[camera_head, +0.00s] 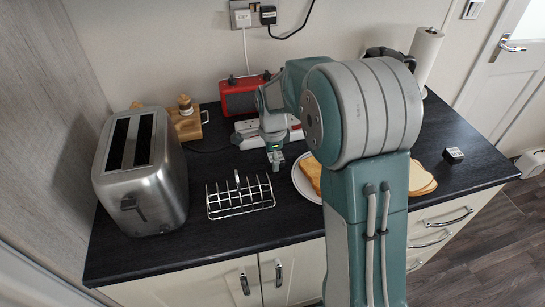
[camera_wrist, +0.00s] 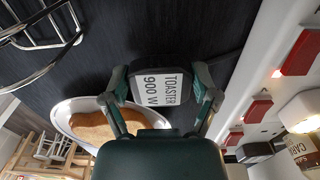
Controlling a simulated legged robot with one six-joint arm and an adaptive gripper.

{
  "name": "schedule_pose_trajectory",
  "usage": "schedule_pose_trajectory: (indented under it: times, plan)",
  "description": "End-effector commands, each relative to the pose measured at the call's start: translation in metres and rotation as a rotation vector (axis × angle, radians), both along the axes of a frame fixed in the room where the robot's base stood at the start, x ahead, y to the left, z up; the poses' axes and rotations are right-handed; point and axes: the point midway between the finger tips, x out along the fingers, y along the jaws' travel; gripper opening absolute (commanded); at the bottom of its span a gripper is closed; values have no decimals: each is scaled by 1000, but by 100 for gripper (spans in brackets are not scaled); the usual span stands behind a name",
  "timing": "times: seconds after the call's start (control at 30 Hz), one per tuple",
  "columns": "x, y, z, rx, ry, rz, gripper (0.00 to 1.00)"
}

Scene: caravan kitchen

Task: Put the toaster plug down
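The toaster plug (camera_wrist: 157,88) is dark, with a white label reading "TOASTER 900 W". In the wrist view it sits between the two fingers of my gripper (camera_wrist: 163,88), which look closed against its sides. In the head view my gripper (camera_head: 275,160) points down low over the dark worktop (camera_head: 225,235), in front of the white power strip (camera_head: 296,131). The plug is hard to make out there, and I cannot tell whether it touches the worktop. The silver toaster (camera_head: 140,175) stands at the left, with a dark cable behind it.
A wire toast rack (camera_head: 240,197) stands left of my gripper. A plate (camera_head: 301,182) with bread is close on the right. A red appliance (camera_head: 240,97) stands behind. A small black block (camera_head: 453,155) lies at the right. Clear worktop lies in front of the rack.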

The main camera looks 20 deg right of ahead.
Motion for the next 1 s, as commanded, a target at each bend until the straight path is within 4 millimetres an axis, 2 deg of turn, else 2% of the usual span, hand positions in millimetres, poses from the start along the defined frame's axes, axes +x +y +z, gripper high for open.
schedule_pose_trajectory:
  times: [0.4,0.53,0.67,1.0]
  plan:
    - [0,0,0,0,1,0,100]
    - [0,0,6,0,-1,0,100]
    - [0,0,26,0,-4,0,100]
    - [0,0,96,0,-4,0,100]
